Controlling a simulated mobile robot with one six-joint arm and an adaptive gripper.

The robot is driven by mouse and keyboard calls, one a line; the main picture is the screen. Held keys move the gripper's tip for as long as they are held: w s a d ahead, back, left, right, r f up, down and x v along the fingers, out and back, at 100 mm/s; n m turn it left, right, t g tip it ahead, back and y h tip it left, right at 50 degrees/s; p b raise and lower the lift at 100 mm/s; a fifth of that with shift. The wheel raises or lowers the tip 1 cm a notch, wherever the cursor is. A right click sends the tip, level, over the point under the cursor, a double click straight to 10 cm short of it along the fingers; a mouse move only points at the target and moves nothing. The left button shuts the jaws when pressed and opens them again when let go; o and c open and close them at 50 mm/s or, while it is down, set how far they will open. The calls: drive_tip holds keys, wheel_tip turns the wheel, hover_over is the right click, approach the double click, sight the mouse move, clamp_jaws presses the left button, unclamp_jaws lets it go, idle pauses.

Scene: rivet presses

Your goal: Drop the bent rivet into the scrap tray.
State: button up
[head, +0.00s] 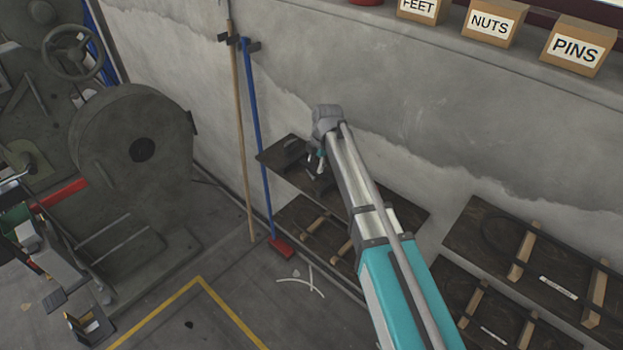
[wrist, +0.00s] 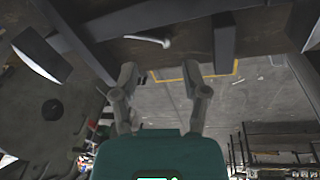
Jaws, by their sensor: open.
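A small pale rivet (wrist: 148,39) with a round head lies on a dark brown board in the upper part of the wrist view. It looks like the bent rivet, but it is too small to be sure of a bend. My gripper (wrist: 162,74) is open, with nothing between its fingers, and the rivet shows beyond its fingertips. In the head view my gripper (head: 318,163) is partly hidden by my arm, over the dark upper shelf (head: 392,204) by the wall. I cannot make out the scrap tray in either view.
A wooden pole (head: 240,130) and a blue-handled broom (head: 257,140) lean on the wall left of the shelf. A large grey press (head: 105,155) stands further left. More dark shelves (head: 480,225) are at the right. Boxes, including PINS (head: 575,47), stand on the ledge above.

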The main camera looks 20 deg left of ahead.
sight(313, 176)
drive_tip(key=shift+f, duration=0.15)
drive_tip(key=shift+w+a+f+b, duration=0.1)
drive_tip(key=shift+a+f+b, duration=0.1)
drive_tip(key=shift+f+b, duration=1.05)
drive_tip(key=shift+a+f+b, duration=0.2)
drive_tip(key=shift+f+b, duration=0.95)
drive_tip(key=shift+b, duration=0.2)
drive_tip(key=c, duration=0.7)
drive_tip(key=shift+c, duration=0.2)
drive_tip(key=shift+r, duration=0.1)
